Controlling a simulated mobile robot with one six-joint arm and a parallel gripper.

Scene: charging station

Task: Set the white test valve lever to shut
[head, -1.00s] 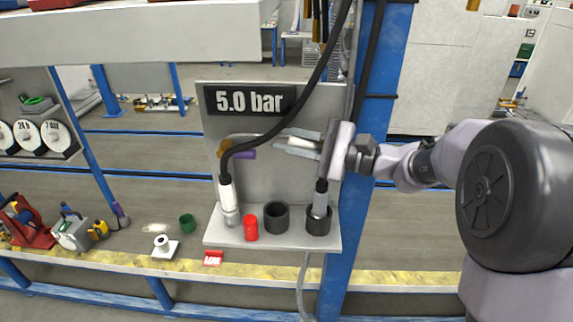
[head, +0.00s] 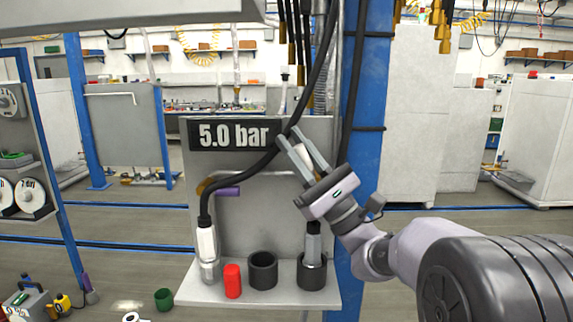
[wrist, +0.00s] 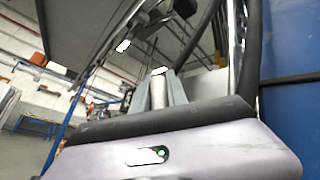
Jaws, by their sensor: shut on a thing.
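My gripper (head: 300,138) is in front of the right part of the grey panel (head: 305,205), pointing up and to the left. Its two fingers are closed on a small white piece (head: 303,154), which looks like the white test valve lever. In the wrist view this pale, rod-like lever (wrist: 158,92) stands between the fingers, with a white end. The valve behind it is hidden by my gripper, so I cannot read the lever's exact angle against the panel.
The 5.0 bar display (head: 235,134) is at the panel's top left. A black hose (head: 318,90) passes close by the fingers. A purple lever (head: 228,192) lies level on the left. A red cap (head: 232,281) and dark cups (head: 262,270) stand on the shelf below.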

